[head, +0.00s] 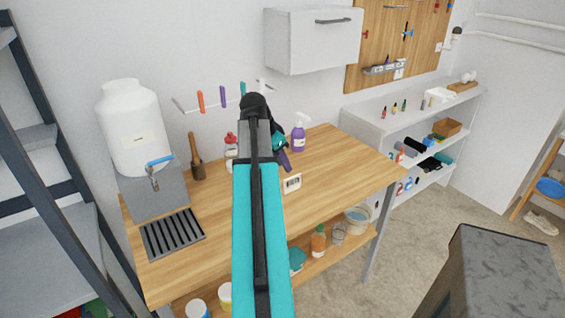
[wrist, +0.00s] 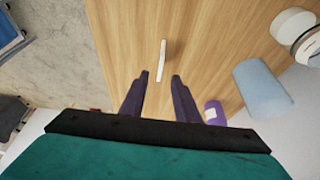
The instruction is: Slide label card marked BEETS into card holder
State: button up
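A small white card-like piece with dark marks (head: 292,183) stands on the wooden workbench in the head view. Its lettering is too small to read. I cannot tell card from holder there. My gripper (wrist: 160,76) has two dark purple fingers apart with nothing between them. The white piece lies just beyond the fingertips, roughly in line with the gap. In the head view my gripper (head: 287,164) is partly hidden by my arm, above the bench behind the white piece.
A white dispenser jug (head: 134,128), a wooden mallet (head: 195,157) and a dark grate (head: 172,234) are at the bench's left. The bench's right part (head: 352,165) is clear. A white shelf unit (head: 368,122) stands beyond.

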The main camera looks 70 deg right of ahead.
jog(key=s+d+f+m+g+h, duration=0.1)
jog(key=s+d+g, duration=0.1)
jog(key=s, duration=0.6)
jog(key=s+d+f+m+g+h, duration=0.1)
jog(key=s+d+g, duration=0.1)
jog(key=s, duration=0.6)
jog(key=shift+d+m+p, duration=0.4)
jog(key=shift+d+p, duration=0.05)
jog(key=shift+d, duration=0.05)
